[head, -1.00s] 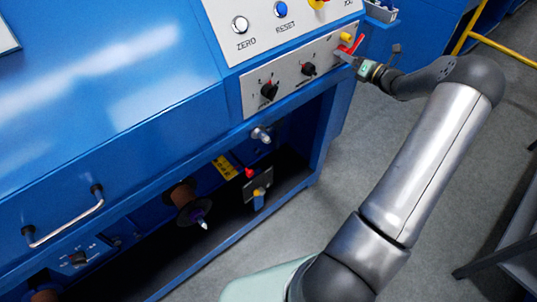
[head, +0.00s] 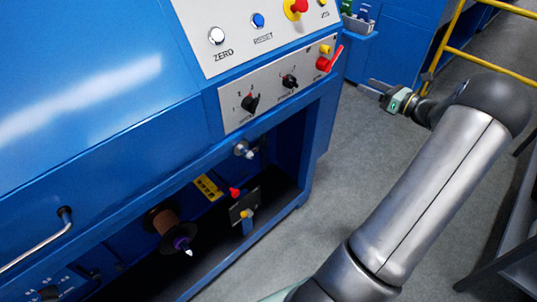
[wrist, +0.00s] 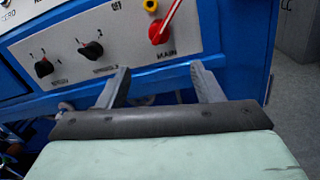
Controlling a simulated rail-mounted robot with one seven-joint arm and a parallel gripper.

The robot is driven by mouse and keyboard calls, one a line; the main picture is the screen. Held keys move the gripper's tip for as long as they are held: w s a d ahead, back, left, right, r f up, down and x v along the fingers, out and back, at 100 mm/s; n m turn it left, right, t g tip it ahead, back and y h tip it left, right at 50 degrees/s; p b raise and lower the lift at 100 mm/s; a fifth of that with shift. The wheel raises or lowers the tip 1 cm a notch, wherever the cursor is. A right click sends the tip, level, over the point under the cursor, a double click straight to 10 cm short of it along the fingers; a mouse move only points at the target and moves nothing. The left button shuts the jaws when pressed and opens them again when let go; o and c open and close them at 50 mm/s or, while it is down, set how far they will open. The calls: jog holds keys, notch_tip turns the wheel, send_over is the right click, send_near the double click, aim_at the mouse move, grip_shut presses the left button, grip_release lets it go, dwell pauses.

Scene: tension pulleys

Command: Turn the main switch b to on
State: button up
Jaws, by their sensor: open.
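The red main switch (head: 324,63) sits at the right end of the lower grey panel on the blue machine. Its handle tilts up and to the right. In the wrist view the red switch (wrist: 158,33) shows above the word MAIN, with its handle slanting up to the right. I cannot read a letter b on it. My gripper (head: 378,94) is open and empty, apart from the switch, to its right and lower in the head view. In the wrist view my gripper's two fingers (wrist: 162,82) are spread below the panel, with nothing between them.
Two black rotary knobs (head: 250,103) (head: 289,81) share the panel, left of the switch. A yellow button (head: 325,48) sits just above it. The upper panel holds a white ZERO button (head: 216,35) and a blue RESET button (head: 257,20). A yellow railing (head: 447,40) stands behind; grey floor lies open.

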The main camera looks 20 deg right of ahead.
jog(key=w+a+f+n+g+y+b, duration=0.15)
jog(key=a+n+g, duration=0.25)
jog(key=a, duration=0.6)
jog(key=a+f+n+g+y+b, duration=0.15)
jog(key=a+n+g, duration=0.3)
jog(key=a, duration=0.55)
jog(key=s+a+f+n+g+h, duration=0.1)
jog(key=s+a+f+n+g, duration=0.1)
jog(key=a, duration=0.6)
jog(key=s+a+f+n+g+h+b, duration=0.1)
jog(key=s+a+f+n+g, duration=0.1)
jog(key=s+a+n+g, duration=0.2)
jog(key=shift+s+a+f+n, duration=0.4)
jog(key=shift+a+n, duration=1.35)
jog(key=shift+a, duration=0.25)
jog(key=shift+w, duration=0.1)
jog(key=s+a+r+n+g+h+p, duration=0.1)
jog(key=s+a+r+n+h+p, duration=0.2)
jog(key=s+n, duration=0.5)
jog(key=s+a+r+n+h+p, duration=0.4)
jog(key=s+a+r+n+p, duration=0.1)
jog(key=s+r+n+p, duration=0.2)
jog(key=shift+s+a+r+n+g+h+p, duration=0.15)
jog(key=shift+s+a+n+g+h+p, duration=0.2)
jog(key=shift+s+n, duration=0.25)
